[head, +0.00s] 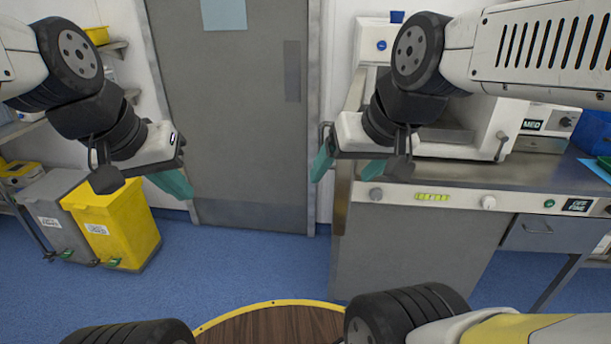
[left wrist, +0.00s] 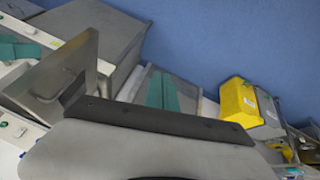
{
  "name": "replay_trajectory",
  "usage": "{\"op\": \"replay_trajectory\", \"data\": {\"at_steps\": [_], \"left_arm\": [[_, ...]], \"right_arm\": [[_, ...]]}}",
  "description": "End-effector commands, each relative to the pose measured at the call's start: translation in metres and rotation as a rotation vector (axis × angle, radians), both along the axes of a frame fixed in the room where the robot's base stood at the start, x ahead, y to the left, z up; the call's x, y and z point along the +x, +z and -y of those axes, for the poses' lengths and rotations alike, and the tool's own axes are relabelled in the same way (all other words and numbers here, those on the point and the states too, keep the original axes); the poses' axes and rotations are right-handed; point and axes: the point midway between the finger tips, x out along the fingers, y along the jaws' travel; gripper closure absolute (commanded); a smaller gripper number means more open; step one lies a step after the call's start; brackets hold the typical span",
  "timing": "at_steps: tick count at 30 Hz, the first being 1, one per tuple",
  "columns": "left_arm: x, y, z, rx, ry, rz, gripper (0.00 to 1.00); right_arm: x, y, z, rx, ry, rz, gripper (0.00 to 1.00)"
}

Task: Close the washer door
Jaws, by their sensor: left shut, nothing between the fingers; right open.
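My left gripper (head: 174,184) is shut and empty, left of the washer and in front of the grey room door. Its teal fingers show in the left wrist view (left wrist: 163,92). My right gripper (head: 347,168) is open and empty, its teal fingers apart at the washer's upper left corner.
A white machine (head: 480,125) with a latch stands on the counter. A yellow bin (head: 115,225) and a grey bin (head: 50,205) stand at left. A round wooden top (head: 270,325) is at the front. Blue floor (head: 245,265) is clear between bins and washer.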

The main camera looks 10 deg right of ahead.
Motion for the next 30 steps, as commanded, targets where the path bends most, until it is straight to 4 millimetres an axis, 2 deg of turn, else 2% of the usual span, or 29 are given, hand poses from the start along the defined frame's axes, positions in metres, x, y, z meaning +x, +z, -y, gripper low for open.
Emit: {"op": "replay_trajectory", "data": {"at_steps": [11,17,23,30], "left_arm": [[0.012,-0.015,0.02,-0.06,-0.085,-0.18,1.0],[0.025,-0.028,0.041,-0.147,-0.172,-0.335,1.0],[0.047,-0.044,0.071,-0.321,-0.298,-0.517,1.0],[0.082,-0.061,0.103,-0.6,-0.437,-0.663,1.0]], "right_arm": [[0.0,0.0,0.0,0.0,0.0,0.0,0.22],[0.0,0.0,0.0,0.0,0.0,0.0,0.22],[0.0,0.0,0.0,0.0,0.0,0.0,0.22],[0.0,0.0,0.0,0.0,0.0,0.0,0.22]]}}
